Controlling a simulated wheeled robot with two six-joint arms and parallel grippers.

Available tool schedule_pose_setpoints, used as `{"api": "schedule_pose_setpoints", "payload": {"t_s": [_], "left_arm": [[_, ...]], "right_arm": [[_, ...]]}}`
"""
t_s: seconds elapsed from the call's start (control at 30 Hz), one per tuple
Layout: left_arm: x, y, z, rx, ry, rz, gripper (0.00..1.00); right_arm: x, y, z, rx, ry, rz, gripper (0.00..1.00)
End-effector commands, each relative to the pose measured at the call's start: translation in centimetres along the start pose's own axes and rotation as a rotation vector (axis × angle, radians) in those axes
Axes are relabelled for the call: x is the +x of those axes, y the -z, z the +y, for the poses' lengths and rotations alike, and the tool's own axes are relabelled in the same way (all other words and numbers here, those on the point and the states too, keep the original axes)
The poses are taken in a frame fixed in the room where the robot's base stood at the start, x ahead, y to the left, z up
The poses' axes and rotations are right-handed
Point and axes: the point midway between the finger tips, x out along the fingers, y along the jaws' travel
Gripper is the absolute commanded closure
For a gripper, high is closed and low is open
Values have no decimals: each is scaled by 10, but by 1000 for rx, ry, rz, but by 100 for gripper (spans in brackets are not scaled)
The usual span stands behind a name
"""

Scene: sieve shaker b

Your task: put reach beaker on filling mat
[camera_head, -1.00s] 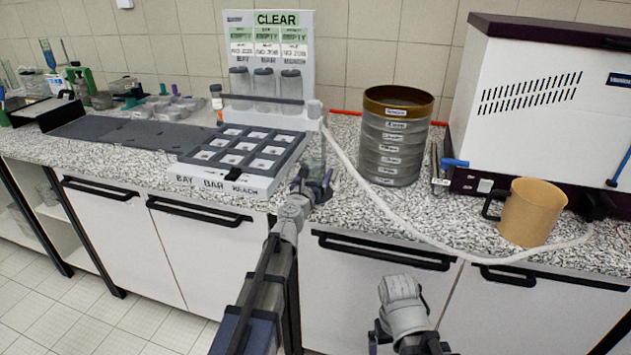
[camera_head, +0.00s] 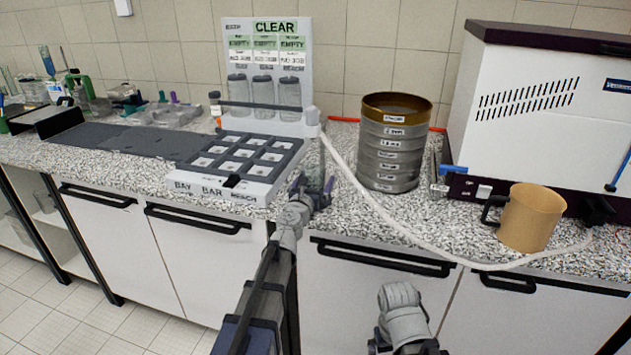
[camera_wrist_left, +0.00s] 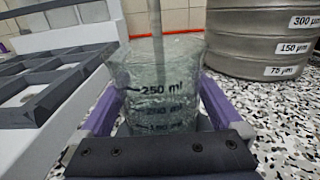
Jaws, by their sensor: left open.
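A clear glass beaker (camera_wrist_left: 158,88) with a 250 ml mark stands upright between the two purple fingers of my left gripper (camera_wrist_left: 155,115) in the left wrist view. The fingers are open, one on each side of the beaker. In the head view my left gripper (camera_head: 315,192) is at the counter's front, right of the grey-and-white rack; the beaker there is small and hard to make out. Dark flat mats (camera_head: 125,140) lie on the counter at the left; I cannot tell which is the filling mat. My right arm shows at the bottom, its fingers unclear.
The white rack (camera_head: 190,187) with dark compartments is left of the beaker. A sieve stack (camera_head: 392,150) stands to the right, with a white hose (camera_head: 400,228) across the counter. A tan jug (camera_head: 530,220) and a white machine (camera_head: 545,110) are further right.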

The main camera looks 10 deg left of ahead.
Motion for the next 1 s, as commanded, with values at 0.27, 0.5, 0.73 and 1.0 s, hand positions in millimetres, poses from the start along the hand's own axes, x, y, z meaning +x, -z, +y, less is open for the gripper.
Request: {"api": "schedule_pose_setpoints", "payload": {"t_s": [0.27,0.5,0.73,1.0], "left_arm": [[-41,0,0,0,-1,0,0],[-92,0,-1,0,0,0,0],[-120,0,0,0,-1,0,0],[-120,0,0,0,0,0,0]], "right_arm": [[0,0,0,0,0,0,0],[0,0,0,0,0,0,0],[0,0,0,0,0,0,0],[0,0,0,0,0,0,0]]}}
